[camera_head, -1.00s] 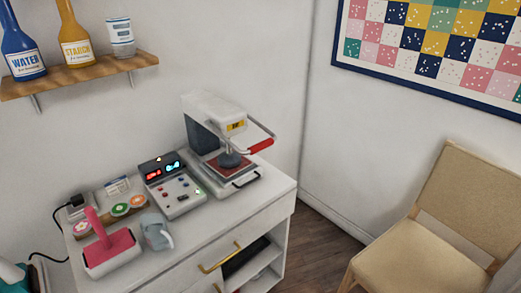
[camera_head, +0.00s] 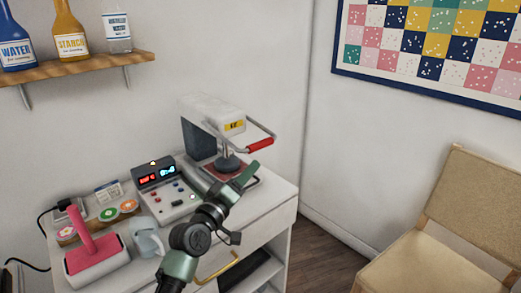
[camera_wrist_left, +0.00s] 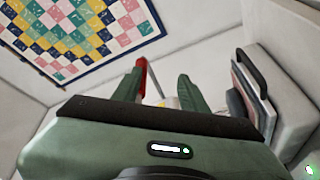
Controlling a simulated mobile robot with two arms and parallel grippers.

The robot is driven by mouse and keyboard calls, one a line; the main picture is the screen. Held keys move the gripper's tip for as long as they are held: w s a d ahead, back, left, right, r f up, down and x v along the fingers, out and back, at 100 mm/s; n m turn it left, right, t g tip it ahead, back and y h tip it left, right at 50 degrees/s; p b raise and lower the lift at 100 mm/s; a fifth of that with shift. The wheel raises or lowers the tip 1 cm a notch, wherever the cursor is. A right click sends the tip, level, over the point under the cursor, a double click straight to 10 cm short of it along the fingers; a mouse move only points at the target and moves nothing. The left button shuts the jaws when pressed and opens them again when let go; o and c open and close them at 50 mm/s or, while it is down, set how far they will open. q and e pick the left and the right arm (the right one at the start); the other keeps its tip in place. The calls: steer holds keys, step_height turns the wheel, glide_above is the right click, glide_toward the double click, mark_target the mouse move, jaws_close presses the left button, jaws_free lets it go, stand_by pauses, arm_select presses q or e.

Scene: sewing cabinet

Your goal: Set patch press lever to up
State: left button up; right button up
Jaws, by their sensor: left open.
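The patch press (camera_head: 206,118) is a white and grey machine on the cabinet's right end. Its lever, a bent metal bar with a red grip (camera_head: 259,145), sticks out at the right of the press head, beside the round pressing foot (camera_head: 229,162). My left gripper (camera_head: 240,174) is open and empty, in front of the press and just below the red grip. In the left wrist view the red grip (camera_wrist_left: 143,76) shows close beside the left finger of my gripper (camera_wrist_left: 160,75); I cannot tell whether it touches. My right gripper is out of view.
A control box (camera_head: 167,190) with lit displays, a grey-blue cup (camera_head: 147,240) and a pink-handled tool (camera_head: 97,256) stand on the white cabinet (camera_head: 282,203). A shelf with bottles (camera_head: 120,63) hangs at upper left. A chair (camera_head: 425,240) stands at right.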

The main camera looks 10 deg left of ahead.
mark_target(258, 148)
arm_select(q)
steer(key=shift+n+t, duration=0.4)
steer(key=w+r, duration=0.1)
steer(key=w, duration=0.1)
steer(key=w+d+r, duration=0.1)
steer(key=w+r, duration=0.1)
steer(key=w, duration=0.1)
steer(key=w+d+r, duration=0.1)
steer(key=w+r, duration=0.1)
steer(key=shift+w+d+r, duration=0.1)
steer(key=shift+w+d, duration=0.05)
steer(key=shift+w, duration=0.15)
jaws_close()
stand_by(0.9)
